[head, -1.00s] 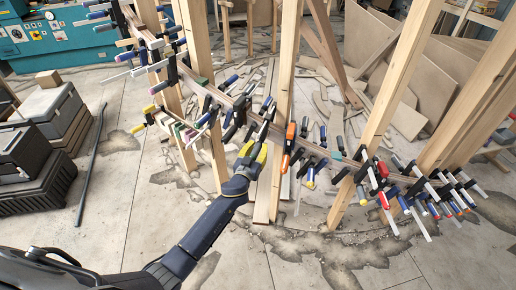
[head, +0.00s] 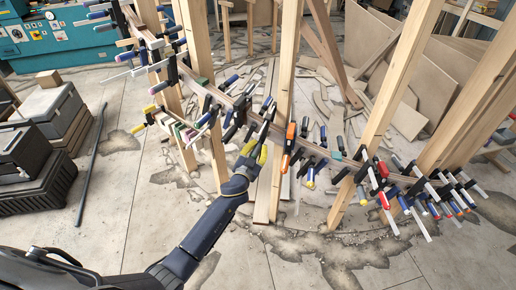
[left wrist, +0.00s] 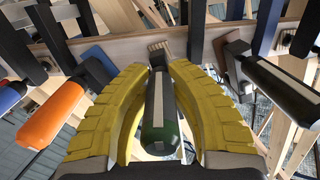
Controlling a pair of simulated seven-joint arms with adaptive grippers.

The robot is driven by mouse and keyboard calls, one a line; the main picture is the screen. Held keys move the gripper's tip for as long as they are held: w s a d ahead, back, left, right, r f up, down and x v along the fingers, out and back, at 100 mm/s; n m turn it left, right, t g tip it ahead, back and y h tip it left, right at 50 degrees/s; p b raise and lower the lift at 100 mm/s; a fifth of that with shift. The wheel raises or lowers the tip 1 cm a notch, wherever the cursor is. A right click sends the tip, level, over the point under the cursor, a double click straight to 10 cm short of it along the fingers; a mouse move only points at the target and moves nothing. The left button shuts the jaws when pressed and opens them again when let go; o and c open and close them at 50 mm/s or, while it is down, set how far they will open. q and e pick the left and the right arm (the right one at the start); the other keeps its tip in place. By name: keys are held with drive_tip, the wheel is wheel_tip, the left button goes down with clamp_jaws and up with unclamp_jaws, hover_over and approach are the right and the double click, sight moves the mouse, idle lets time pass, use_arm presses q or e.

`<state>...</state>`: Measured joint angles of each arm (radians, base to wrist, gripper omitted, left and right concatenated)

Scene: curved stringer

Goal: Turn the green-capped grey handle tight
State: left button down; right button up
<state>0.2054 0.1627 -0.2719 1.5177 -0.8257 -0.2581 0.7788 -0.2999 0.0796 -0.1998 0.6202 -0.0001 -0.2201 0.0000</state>
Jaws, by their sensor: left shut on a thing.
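The green-capped grey handle (left wrist: 160,125) sits between my left gripper's yellow fingers in the left wrist view, its dark green rounded end toward the camera. My left gripper (left wrist: 158,108) is shut on it, one finger along each side. In the head view my left gripper (head: 254,152) reaches up to the row of clamps near the middle post. The handle cannot be made out there behind the fingers. My right gripper is not in view.
Clamps crowd the curved wooden stringer (left wrist: 115,50). Upright posts (head: 285,65) stand close. Black cases (head: 35,160) lie on the floor at left.

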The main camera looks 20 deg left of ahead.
use_arm(q)
drive_tip(key=m, duration=0.4)
drive_tip(key=shift+a+m, duration=0.1)
drive_tip(key=shift+m, duration=0.2)
drive_tip(key=m, duration=0.3)
drive_tip(key=shift+r+m, duration=0.1)
drive_tip(key=shift+m, duration=0.3)
drive_tip(key=m, duration=0.4)
drive_tip(key=shift+r, duration=0.1)
drive_tip(key=m, duration=0.7)
drive_tip(key=shift+r+m, duration=0.1)
drive_tip(key=shift+m, duration=0.3)
drive_tip(key=m, duration=0.4)
drive_tip(key=shift+r+m, duration=0.1)
drive_tip(key=shift+m, duration=0.2)
drive_tip(key=m, duration=0.3)
drive_tip(key=shift+m, duration=1.9)
